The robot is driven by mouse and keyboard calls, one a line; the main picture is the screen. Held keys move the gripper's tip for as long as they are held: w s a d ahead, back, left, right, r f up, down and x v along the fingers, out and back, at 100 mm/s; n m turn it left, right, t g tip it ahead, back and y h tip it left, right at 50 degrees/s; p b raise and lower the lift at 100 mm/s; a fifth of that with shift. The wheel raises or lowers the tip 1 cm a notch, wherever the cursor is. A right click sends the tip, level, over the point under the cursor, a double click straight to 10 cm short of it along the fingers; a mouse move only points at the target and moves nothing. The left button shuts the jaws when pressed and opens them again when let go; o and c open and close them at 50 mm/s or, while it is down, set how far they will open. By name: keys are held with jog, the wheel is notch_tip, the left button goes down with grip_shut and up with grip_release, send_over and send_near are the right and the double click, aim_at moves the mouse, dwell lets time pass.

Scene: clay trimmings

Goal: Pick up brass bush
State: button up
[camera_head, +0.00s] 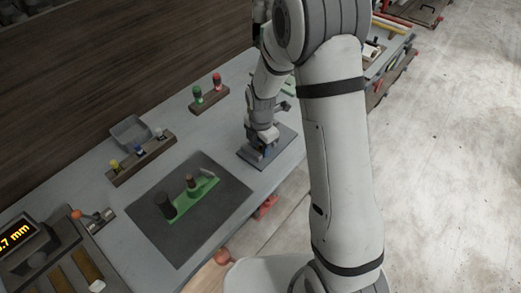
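A small brownish cylinder (190,182), which looks like the brass bush, stands on a green strip-shaped holder (180,212). The holder lies on a dark mat (225,205) on the bench. A larger dark cylinder (165,205) stands at the holder's left end, and a small pale grey piece (208,173) is at its right end. My gripper (264,152) is to the upper right of the holder, apart from it, low over a dark plate (284,143). A blue part shows near it. The fingertips are too small and hidden to tell open from shut.
Behind the mat are a wooden rack (142,160) with coloured-cap items, a grey bin (130,131) and another rack (208,95) with green and red caps. A display (18,238) reading "…7 mm" stands at left. My arm hides part of the bench's right side.

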grip_shut()
jog(key=shift+r, duration=0.1)
